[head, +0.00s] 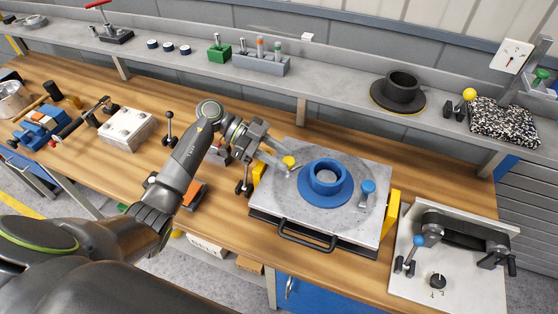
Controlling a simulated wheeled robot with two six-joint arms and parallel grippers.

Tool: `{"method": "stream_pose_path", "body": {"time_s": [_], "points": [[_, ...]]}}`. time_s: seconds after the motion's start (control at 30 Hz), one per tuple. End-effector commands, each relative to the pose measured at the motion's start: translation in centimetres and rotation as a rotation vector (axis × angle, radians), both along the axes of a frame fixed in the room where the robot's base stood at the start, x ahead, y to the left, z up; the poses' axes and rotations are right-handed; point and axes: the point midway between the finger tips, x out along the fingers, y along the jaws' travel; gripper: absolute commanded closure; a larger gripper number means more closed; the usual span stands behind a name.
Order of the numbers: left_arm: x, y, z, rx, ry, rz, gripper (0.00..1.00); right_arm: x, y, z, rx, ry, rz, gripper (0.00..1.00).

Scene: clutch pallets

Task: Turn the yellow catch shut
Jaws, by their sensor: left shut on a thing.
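The yellow catch (289,161) is a small round yellow knob at the upper left of a grey pallet plate (286,209). My left gripper (287,164) reaches in from the left and is shut on this knob. The fingers partly cover it, so the catch's stem and exact angle are hard to tell. A blue flanged ring (326,182) sits in the middle of the plate, to the right of the gripper. A blue catch (368,188) stands upright at the plate's right side. My right gripper is not in view.
Yellow blocks flank the plate, one on its right (391,216). A black handle (305,238) projects from its front. A white fixture board (410,279) stands to the right. A shelf behind holds a black flanged hub (401,90). Orange and white parts lie left of the plate.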

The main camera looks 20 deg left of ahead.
Motion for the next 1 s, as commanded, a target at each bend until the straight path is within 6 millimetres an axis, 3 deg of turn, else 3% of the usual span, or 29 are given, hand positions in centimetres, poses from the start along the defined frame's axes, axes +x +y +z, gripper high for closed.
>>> {"method": "stream_pose_path", "body": {"time_s": [0.03, 0.23, 1.0], "points": [[0.4, -0.1, -0.2, -0.001, -0.004, -0.043, 0.92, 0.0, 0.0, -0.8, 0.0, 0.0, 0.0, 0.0], [0.5, -0.1, 0.3, -0.002, 0.0, -0.17, 0.92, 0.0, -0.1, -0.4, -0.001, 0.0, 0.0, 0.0], [1.0, -0.3, 0.3, 0.001, 0.0, -0.406, 0.92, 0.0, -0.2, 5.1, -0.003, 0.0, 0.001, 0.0]]}}
